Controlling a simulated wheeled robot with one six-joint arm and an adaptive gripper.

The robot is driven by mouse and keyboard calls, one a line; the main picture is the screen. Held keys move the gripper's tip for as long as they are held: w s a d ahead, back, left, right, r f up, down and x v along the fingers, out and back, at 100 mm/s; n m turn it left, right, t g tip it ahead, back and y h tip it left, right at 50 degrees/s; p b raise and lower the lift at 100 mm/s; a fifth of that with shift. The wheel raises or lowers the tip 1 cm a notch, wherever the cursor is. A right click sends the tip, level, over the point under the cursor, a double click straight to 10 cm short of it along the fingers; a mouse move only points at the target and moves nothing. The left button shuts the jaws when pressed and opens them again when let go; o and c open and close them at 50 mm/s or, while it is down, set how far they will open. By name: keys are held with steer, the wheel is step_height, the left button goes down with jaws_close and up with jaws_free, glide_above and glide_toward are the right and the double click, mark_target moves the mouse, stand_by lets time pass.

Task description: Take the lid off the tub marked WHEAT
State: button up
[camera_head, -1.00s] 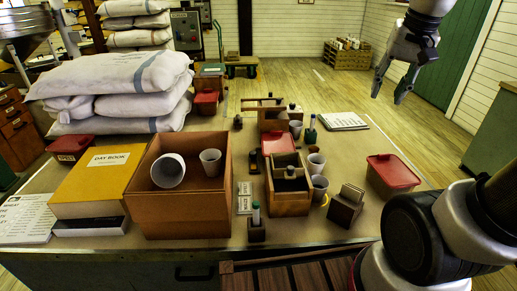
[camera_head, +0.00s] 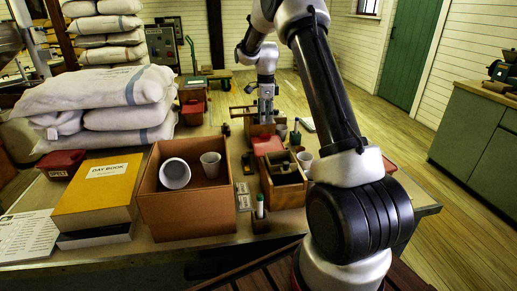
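Several red-lidded tubs stand on the table, and I cannot read WHEAT on any of them. One red-lidded tub (camera_head: 61,164) with a pale label is at the left, below the sacks. Another red-lidded tub (camera_head: 193,112) is behind the sacks' right end. A red lid (camera_head: 268,145) shows mid-table, just in front of my gripper. A further red lid (camera_head: 389,166) at the right is mostly hidden by my arm. My gripper (camera_head: 265,115) points down over the wooden box at the table's back. Its fingers are small here, and I cannot tell whether they hold anything.
A large brown box (camera_head: 187,215) holds two pale cups. A yellow day book (camera_head: 97,190) lies to its left. White sacks (camera_head: 105,90) are stacked behind. My arm hides the table's right side.

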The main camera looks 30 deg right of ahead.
mark_target(265, 134)
step_height(265, 134, down, 8)
steer(key=shift+s+d+r, duration=0.1)
steer(key=shift+r, duration=0.1)
jaws_close()
